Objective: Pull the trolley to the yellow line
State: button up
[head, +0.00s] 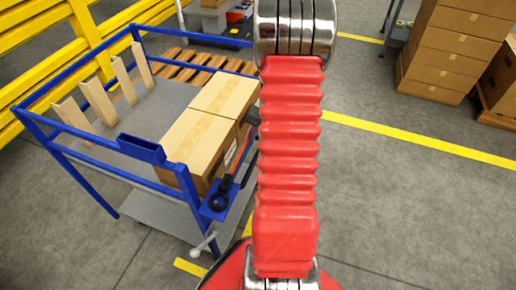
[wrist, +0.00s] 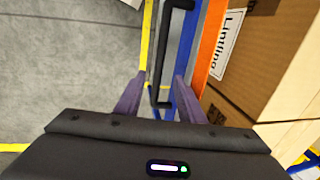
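The trolley (head: 72,176) has a blue tube frame and grey decks, and stands at the left in the head view. Its black handle (wrist: 160,50) runs up the middle of the wrist view, beside a blue rail. My gripper (wrist: 159,78) has its two purple fingers apart, one on each side of the handle's lower end. I see gaps between fingers and handle. The head view does not show the gripper clearly; my red arm covers that area. The yellow line (head: 420,140) crosses the floor to the right of the trolley.
Cardboard boxes (head: 205,135) and upright card pieces ride on the trolley. A yellow railing (head: 60,50) and a wooden pallet (head: 195,65) lie behind it. Stacked cartons (head: 450,50) stand at the upper right. The grey floor at lower right is clear.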

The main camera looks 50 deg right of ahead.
jog(key=shift+s+d+r, duration=0.1)
jog(key=shift+s+r, duration=0.05)
jog(key=shift+r, duration=0.9)
